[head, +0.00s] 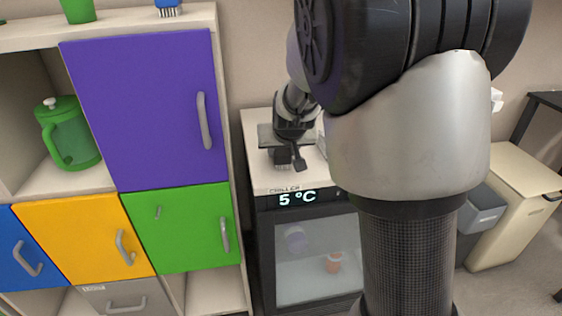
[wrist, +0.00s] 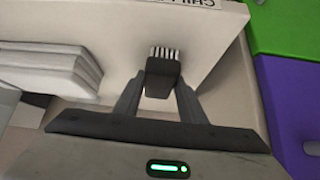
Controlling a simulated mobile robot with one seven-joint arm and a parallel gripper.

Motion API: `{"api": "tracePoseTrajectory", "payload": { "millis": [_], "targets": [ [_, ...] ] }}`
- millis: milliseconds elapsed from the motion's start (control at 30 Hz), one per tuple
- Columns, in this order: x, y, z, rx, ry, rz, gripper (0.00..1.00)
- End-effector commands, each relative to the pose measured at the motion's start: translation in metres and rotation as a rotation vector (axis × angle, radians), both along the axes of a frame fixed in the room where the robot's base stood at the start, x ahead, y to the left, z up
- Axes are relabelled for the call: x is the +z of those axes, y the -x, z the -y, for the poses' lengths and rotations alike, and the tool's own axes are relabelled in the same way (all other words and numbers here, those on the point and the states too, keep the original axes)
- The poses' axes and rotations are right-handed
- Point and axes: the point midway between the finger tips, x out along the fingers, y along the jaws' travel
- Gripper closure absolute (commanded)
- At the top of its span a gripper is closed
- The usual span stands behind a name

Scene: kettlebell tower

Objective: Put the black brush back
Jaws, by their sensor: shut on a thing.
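The black brush (wrist: 163,78) has a dark body and pale bristles. In the wrist view it sits between the two fingers of my gripper (wrist: 158,98), which is shut on it. The bristles point away from the gripper, over the white top of the chiller (wrist: 215,45). In the head view my gripper (head: 286,156) is over the chiller's white top (head: 270,182), and the dark brush is hard to tell from the dark fingers. I cannot tell whether the brush touches the top. A blue brush (head: 168,8) stands on the shelf at the upper left.
A stack of white folded items (wrist: 50,70) lies beside the gripper on the chiller top. Left stands a cabinet with a purple door (head: 145,110), a green jug (head: 70,135) and a green cup (head: 77,10). A cream bin (head: 515,205) stands at right. My arm blocks the middle right.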

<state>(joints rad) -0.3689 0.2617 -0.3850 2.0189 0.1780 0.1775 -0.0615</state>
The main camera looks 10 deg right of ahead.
Motion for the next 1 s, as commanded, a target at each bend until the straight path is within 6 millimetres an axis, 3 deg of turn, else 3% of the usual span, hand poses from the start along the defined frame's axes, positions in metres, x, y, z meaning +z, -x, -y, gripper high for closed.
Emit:
{"api": "tracePoseTrajectory", "payload": {
  "millis": [67,100,167,233,400,533,733,833,1000],
  "targets": [
    [-0.0024,-0.0001,0.0001,0.0,0.0,0.0,1.0],
    [-0.0015,-0.0001,0.0,0.0,0.0,0.0,0.68],
    [-0.0014,0.0,0.0,0.0,0.0,0.0,0.7],
    [-0.0014,0.0,0.0001,0.0,0.0,0.0,0.57],
    [-0.0015,0.0001,0.0001,0.0,0.0,0.0,0.55],
    [-0.0015,0.0001,0.0001,0.0,0.0,0.0,0.35],
    [-0.0015,0.0001,0.0001,0.0,0.0,0.0,0.35],
    [-0.0018,0.0002,0.0001,0.0,0.0,-0.001,0.51],
    [-0.0017,0.0001,0.0001,0.0,0.0,-0.001,0.51]
  ]
}}
